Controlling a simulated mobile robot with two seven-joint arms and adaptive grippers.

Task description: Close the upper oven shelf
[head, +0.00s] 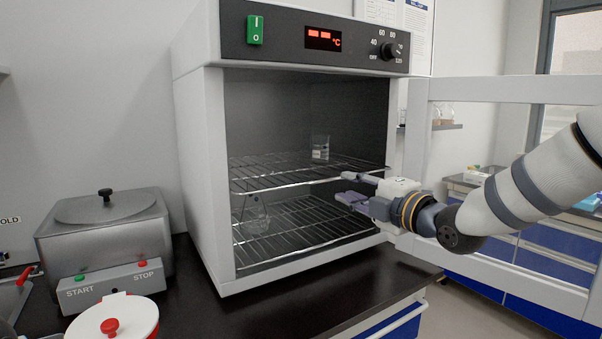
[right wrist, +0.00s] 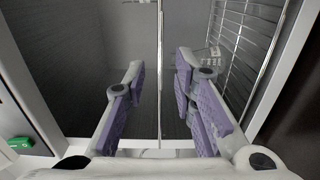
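The oven (head: 196,180) stands on the dark counter with its chamber open to me. The upper shelf (head: 270,176) is a wire rack whose front bar lies about at the opening; how far out it sits is hard to tell. A small glass beaker (head: 320,147) stands on it. My right gripper (head: 352,190) is at the right of the opening, by the upper shelf's front bar. In the right wrist view its fingers (right wrist: 160,85) are apart, with a thin bright bar (right wrist: 160,60) running between them; I see no grip on it. My left gripper is out of view.
The lower wire shelf (head: 300,225) holds a glass flask (head: 255,217). The oven's framed glass door (head: 510,90) stands open to the right, beside my right arm. A water bath (head: 105,225) and a white lidded device (head: 112,318) stand at left. The counter before the oven is clear.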

